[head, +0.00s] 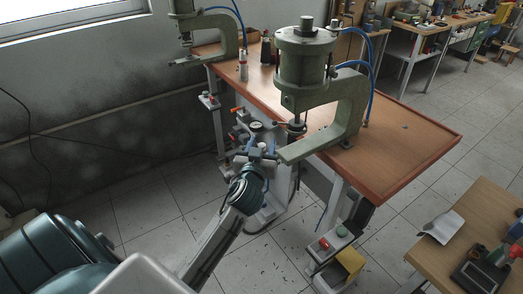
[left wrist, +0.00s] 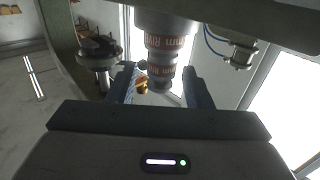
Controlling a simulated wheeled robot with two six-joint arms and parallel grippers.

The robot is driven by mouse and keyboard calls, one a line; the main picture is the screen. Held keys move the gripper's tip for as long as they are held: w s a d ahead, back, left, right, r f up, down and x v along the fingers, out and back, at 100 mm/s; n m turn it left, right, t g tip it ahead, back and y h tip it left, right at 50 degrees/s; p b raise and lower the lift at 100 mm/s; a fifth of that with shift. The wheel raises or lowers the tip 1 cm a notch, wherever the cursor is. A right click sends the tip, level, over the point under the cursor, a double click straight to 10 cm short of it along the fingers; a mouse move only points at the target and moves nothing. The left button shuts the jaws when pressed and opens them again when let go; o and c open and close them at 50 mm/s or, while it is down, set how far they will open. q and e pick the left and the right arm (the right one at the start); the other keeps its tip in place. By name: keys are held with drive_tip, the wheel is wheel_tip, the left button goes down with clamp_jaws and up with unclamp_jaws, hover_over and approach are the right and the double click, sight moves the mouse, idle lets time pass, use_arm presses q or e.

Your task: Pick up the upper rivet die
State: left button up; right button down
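My left gripper (head: 262,154) is in front of the near press, by the table's near-left edge. In the left wrist view its two dark fingers (left wrist: 163,86) stand apart, one on each side of a dark stepped cylinder with reddish lettering bands (left wrist: 163,72), which looks like the upper rivet die. The lettering appears upside down. The die cannot be made out in the head view. My right gripper is not in view.
The green near press (head: 346,110) stands on the brown table (head: 410,135), its lower arm close to my left gripper. A second press (head: 232,38) stands farther back. A disc on a rod (left wrist: 97,60) is left of the fingers.

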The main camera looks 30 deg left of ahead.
sight(261, 146)
use_arm(q)
clamp_jaws()
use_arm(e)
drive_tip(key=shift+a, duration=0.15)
use_arm(q)
drive_tip(key=shift+r, duration=0.15)
